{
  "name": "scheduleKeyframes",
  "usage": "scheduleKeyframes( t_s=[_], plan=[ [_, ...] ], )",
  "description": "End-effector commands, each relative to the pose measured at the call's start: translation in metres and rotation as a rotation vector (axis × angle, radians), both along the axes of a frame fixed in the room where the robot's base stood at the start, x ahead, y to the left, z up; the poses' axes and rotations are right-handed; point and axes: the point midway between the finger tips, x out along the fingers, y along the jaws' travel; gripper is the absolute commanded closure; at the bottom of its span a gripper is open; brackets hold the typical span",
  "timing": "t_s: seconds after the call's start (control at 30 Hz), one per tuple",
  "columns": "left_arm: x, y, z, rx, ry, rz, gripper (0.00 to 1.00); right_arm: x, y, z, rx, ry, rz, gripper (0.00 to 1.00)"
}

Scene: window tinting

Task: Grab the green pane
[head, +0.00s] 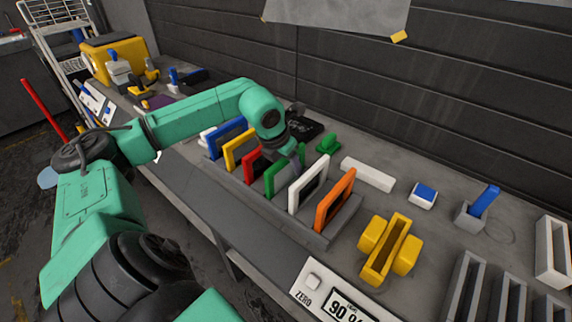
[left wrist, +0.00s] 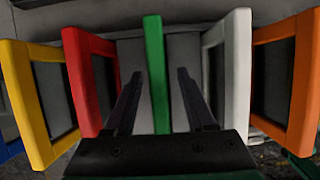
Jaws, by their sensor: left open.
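The green pane (head: 279,177) stands upright in a grey rack on the bench, between the red pane (head: 252,165) and the white pane (head: 306,186). In the left wrist view the green pane (left wrist: 156,75) shows edge-on. My left gripper (left wrist: 157,92) is open, with one finger on each side of the green pane and a visible gap on both sides. In the head view my left gripper (head: 293,160) is at the rack, partly hidden behind the panes. My right gripper is not in view.
The rack (head: 318,238) also holds blue (head: 226,136), yellow (head: 238,150) and orange (head: 334,201) panes. A yellow holder (head: 386,250), a white block (head: 367,174) and a scale (head: 340,295) share the bench. A wall stands behind.

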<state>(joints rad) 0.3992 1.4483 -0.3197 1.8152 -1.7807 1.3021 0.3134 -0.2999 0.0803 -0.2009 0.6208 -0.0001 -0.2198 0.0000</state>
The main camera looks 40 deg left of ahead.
Motion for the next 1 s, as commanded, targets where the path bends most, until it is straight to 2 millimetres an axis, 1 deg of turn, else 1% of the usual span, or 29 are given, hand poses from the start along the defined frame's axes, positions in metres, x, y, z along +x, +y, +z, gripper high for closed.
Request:
scheduleKeyframes(
  t_s=[0.37, 0.63, 0.67, 0.7, 0.8, 1.0],
  plan=[
    [0.0, -0.0001, -0.0044, 0.0, 0.0, 0.0, 0.45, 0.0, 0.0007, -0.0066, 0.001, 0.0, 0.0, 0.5],
    [-0.0001, -0.0001, -0.004, 0.0, 0.0, 0.0, 0.45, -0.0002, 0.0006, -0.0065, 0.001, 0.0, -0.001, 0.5],
    [-0.0001, -0.0001, -0.004, 0.0, 0.0, 0.0, 0.49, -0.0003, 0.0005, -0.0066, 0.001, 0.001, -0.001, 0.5],
    [-0.0001, -0.0001, -0.004, 0.0, 0.0, 0.0, 0.64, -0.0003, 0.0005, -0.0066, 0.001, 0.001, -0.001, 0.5],
    [-0.0001, -0.0001, -0.004, 0.0, 0.0, 0.0, 1.0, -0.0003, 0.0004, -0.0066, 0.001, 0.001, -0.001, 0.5],
    [-0.0001, -0.0001, -0.0042, -0.001, 0.0, 0.0, 1.0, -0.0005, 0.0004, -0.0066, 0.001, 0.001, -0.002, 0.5]
  ],
)
